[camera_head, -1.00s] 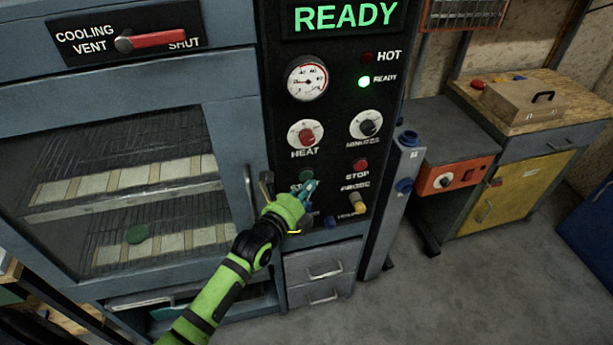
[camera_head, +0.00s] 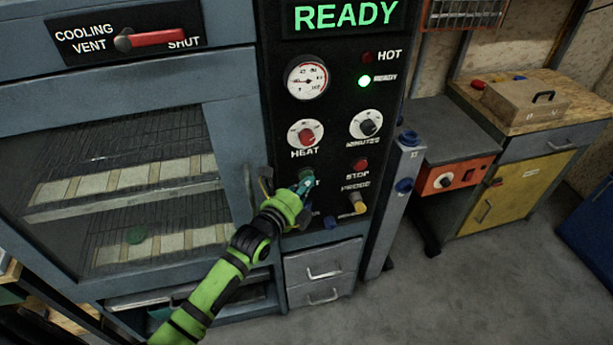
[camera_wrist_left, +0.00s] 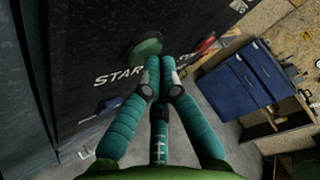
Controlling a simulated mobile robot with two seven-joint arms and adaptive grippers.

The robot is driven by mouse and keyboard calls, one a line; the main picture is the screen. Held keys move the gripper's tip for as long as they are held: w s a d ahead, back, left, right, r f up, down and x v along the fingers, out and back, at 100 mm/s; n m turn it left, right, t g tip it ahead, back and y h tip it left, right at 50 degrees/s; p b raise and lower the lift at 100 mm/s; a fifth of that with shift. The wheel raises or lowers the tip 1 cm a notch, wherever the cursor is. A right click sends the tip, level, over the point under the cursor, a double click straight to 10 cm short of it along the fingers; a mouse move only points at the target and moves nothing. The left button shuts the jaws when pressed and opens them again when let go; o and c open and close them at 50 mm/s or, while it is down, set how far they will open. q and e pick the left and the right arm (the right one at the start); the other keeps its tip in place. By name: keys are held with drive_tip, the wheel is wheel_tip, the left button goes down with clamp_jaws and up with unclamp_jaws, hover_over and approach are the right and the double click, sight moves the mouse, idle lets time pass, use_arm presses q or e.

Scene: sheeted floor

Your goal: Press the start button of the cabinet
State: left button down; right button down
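The cabinet's control panel (camera_head: 335,140) is black and faces me. The round green start button (camera_wrist_left: 148,48) shows in the left wrist view, with the white START label (camera_wrist_left: 120,77) beside it. In the head view the start button (camera_head: 306,173) is just above my fingertips and partly covered. My left gripper (camera_head: 304,184) has its teal fingers closed together with nothing between them. In the left wrist view the fingertips (camera_wrist_left: 163,62) are right by the button's lower edge; whether they touch it I cannot tell. My right gripper is not in view.
The red stop button (camera_head: 359,164) is to the right of the start button. A heat knob (camera_head: 305,134) and a minutes knob (camera_head: 367,125) are above. The display (camera_head: 345,16) reads READY and the green lamp (camera_head: 364,81) is lit. A door handle (camera_head: 250,190) stands left of my gripper.

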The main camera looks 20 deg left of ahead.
use_arm(q)
drive_tip(key=shift+w+a, duration=0.1)
idle(0.4)
drive_tip(key=shift+s+d+p, duration=0.45)
drive_tip(key=shift+s+p, duration=0.05)
drive_tip(key=shift+s, duration=0.15)
drive_tip(key=s+d+p, duration=0.1)
drive_tip(key=s, duration=0.1)
drive_tip(key=s+d+p, duration=0.1)
drive_tip(key=s, duration=0.1)
drive_tip(key=shift+d, duration=0.4)
idle(0.7)
